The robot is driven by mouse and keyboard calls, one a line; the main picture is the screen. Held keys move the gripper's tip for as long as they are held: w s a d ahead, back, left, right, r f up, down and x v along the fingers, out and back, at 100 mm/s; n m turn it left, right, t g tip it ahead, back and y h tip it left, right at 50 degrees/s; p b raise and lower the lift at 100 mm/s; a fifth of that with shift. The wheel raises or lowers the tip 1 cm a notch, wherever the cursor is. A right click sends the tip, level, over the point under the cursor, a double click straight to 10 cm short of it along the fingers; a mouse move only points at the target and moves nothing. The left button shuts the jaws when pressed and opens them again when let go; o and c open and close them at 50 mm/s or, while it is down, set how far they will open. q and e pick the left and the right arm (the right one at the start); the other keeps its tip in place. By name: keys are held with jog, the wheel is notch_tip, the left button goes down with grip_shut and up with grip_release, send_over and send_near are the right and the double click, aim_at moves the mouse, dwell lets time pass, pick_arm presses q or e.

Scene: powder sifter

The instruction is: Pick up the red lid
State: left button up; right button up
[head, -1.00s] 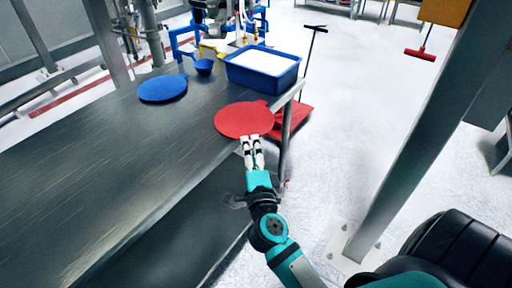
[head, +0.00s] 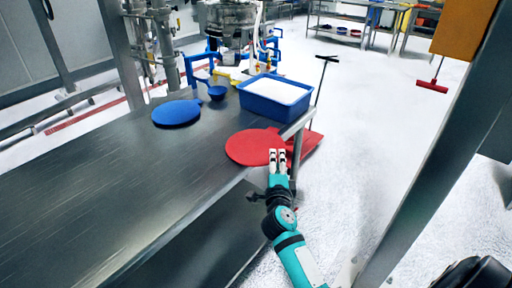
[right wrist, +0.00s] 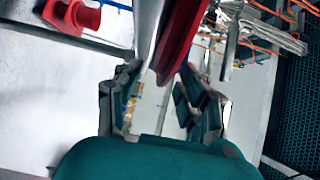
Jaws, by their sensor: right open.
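The red lid (head: 250,147) is a flat round disc lying at the right edge of the metal table in the head view. My right gripper (head: 278,156) is open at the lid's near right edge, its fingers overlapping that edge in the picture. In the right wrist view, the lid's red rim (right wrist: 178,42) shows edge-on, and it reaches toward the gap between the open fingers of the right gripper (right wrist: 158,90). I cannot tell whether the fingers touch it. My left gripper is not in view.
On the metal table (head: 110,190) are a blue lid (head: 176,112), a blue scoop (head: 217,92) and a blue tub (head: 275,107) of white powder behind the red lid. A red dustpan (head: 306,146) stands past the table edge. A grey post (head: 440,170) rises at right.

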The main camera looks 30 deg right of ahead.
aim_at(258, 145)
jog(key=x, duration=0.5)
jog(key=shift+w+a, duration=0.15)
jog(key=shift+a, duration=0.05)
grip_shut()
